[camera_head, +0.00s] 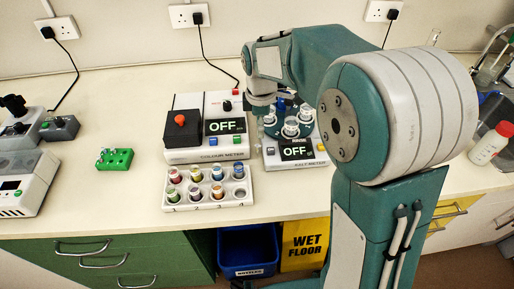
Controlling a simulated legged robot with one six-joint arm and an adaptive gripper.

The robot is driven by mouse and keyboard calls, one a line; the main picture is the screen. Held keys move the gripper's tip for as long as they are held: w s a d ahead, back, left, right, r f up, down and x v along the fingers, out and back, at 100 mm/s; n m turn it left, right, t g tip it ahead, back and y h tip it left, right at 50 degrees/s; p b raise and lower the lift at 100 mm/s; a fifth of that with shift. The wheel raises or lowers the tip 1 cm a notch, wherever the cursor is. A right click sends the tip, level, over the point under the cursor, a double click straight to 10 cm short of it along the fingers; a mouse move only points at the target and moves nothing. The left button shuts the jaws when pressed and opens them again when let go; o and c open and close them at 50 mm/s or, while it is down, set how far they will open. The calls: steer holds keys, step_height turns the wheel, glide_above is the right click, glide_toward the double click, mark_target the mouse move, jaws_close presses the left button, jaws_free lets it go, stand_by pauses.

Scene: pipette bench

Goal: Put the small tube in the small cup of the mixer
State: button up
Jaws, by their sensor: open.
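My gripper (262,108) hangs down at the left side of the salt meter (297,153), in front of the colour meter's right edge. It is open, and its fingers are small and partly lost against the meters. A green rack (118,160) stands on the bench at left, well away from my gripper. A small pale item, possibly the small tube (104,153), shows at its left end. A grey machine with black tops, probably the mixer (27,130), stands at the far left. I cannot make out its small cup for certain.
The colour meter (188,154) reads OFF. A white rack (205,203) of several coloured-cap vials stands before it. A white device (28,185) is at the left edge. A red-capped bottle (488,146) stands at right. The bench around the green rack is clear.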

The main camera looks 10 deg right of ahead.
mark_target(257, 145)
step_height(257, 145, down, 3)
steer(key=shift+f, duration=0.1)
steer(key=f, duration=0.5)
steer(key=shift+a+f, duration=0.1)
steer(key=shift+a, duration=0.25)
jaws_close()
